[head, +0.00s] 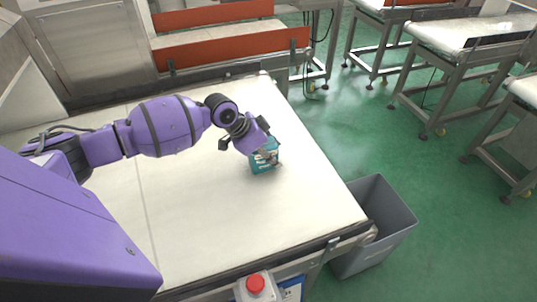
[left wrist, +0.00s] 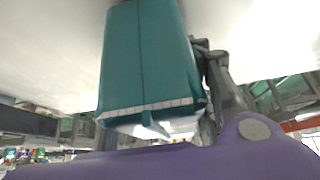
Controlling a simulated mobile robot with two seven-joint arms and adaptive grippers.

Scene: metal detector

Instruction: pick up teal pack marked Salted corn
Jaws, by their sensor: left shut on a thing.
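The teal pack (head: 265,160) is over the white conveyor belt (head: 215,215), right of the belt's middle in the head view. My left gripper (head: 262,148) comes down on it from the upper left and is shut on it. In the left wrist view the pack (left wrist: 147,60) fills the upper middle, with its seam and crimped end showing. A gripper finger (left wrist: 215,80) lies against its right side; the other finger is mostly hidden behind the pack. I cannot tell whether the pack touches the belt. Its lettering is too small to read. My right gripper is not in view.
A grey bin (head: 375,225) stands on the green floor beside the belt's right edge. A red button (head: 255,284) sits on a box at the belt's front edge. Other conveyors (head: 455,35) stand at the back right. The rest of the belt is clear.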

